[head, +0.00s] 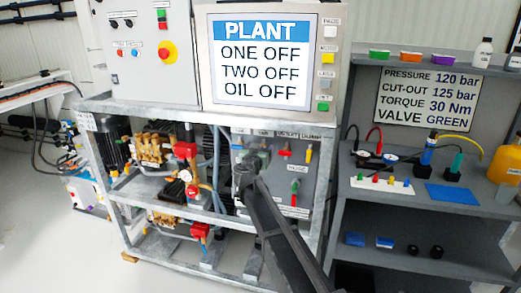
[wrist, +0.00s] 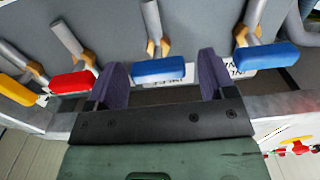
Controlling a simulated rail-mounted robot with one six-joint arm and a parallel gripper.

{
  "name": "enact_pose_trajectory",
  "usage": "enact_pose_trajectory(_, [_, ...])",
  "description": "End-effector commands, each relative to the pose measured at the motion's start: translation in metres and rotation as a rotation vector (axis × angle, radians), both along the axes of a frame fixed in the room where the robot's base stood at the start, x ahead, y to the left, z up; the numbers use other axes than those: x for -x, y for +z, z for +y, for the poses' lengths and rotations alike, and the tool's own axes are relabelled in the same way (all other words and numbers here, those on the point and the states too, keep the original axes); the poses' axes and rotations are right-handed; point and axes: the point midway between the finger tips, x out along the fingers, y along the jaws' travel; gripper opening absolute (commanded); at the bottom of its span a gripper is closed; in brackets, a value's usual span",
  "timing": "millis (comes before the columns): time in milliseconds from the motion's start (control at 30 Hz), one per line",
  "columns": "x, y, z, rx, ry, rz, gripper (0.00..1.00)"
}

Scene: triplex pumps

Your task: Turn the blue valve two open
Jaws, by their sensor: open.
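My gripper (wrist: 162,66) is open, its two dark fingers apart. Between the fingers in the wrist view is a blue valve handle (wrist: 158,70) on a brass and grey pipe fitting, with a gap on both sides. A second blue handle (wrist: 265,57) is to the right, outside the fingers. The labels beneath both are partly covered, so I cannot tell which is valve two. In the head view my gripper (head: 245,172) is at the valve panel (head: 273,188), and my arm hides part of it.
A red handle (wrist: 72,83) and a yellow handle (wrist: 17,90) are left of the fingers in the wrist view. In the head view, a screen (head: 261,60) reads ONE OFF, TWO OFF, OIL OFF. A grey shelf (head: 425,222) with small items stands to the right.

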Motion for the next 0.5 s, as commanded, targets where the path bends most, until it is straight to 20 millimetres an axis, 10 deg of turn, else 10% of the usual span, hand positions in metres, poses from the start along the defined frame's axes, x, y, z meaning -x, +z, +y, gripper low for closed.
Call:
enact_pose_trajectory(267, [-0.0078,0.0000,-0.0020,0.000,0.000,0.000,0.77])
enact_pose_trajectory(500, [-0.0076,0.0000,-0.0019,0.000,0.000,0.000,0.43])
